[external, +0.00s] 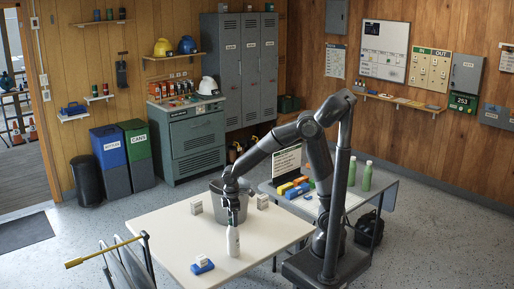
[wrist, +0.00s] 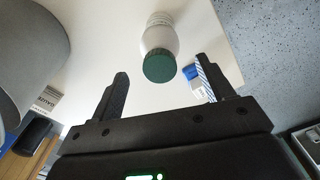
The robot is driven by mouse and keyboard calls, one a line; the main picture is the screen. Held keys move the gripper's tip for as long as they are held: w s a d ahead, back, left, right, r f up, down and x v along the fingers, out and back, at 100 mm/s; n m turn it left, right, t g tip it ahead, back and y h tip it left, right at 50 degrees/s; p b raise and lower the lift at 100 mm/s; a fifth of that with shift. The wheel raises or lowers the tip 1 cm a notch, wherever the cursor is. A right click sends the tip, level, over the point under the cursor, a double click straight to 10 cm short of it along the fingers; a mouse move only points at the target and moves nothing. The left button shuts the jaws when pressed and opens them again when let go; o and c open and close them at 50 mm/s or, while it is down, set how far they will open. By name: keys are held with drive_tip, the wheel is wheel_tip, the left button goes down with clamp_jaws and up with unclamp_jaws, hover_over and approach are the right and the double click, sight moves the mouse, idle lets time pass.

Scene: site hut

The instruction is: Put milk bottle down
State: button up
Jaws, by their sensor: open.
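The white milk bottle (external: 233,241) with a green cap stands upright on the white table (external: 160,240), near its front right part. It also shows in the wrist view (wrist: 160,38), with its green cap toward me. My gripper (external: 233,216) is just above the bottle, pointing down. In the wrist view its two fingers are spread apart, with the cap in the gap ahead of them and clear of both. In the external view the bottle's top is partly hidden by the gripper.
A grey bucket (external: 219,213) stands behind the bottle, with small boxes (external: 196,207) beside it. A blue-and-white item (external: 202,265) lies front left of the bottle. The table's left part is clear. A side table at right holds green bottles (external: 367,176).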

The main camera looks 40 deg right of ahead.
wheel_tip(320, 180, up, 6)
drive_tip(key=shift+f, duration=0.2)
drive_tip(key=shift+d+r, duration=0.1)
drive_tip(key=shift+d, duration=0.05)
drive_tip(key=s+d+r+m+t, duration=0.1)
drive_tip(key=d+r+m, duration=0.25)
drive_tip(key=d, duration=0.45)
drive_tip(key=s+d+r+m+t, duration=0.1)
drive_tip(key=d+r+m+t, duration=0.15)
drive_tip(key=d+r, duration=0.4)
drive_tip(key=s+d+m+t, duration=0.2)
drive_tip(key=s+d+m, duration=0.5)
drive_tip(key=d, duration=0.6)
drive_tip(key=shift+s+r+m, duration=0.3)
drive_tip(key=shift+s, duration=0.2)
drive_tip(key=shift+d, duration=0.1)
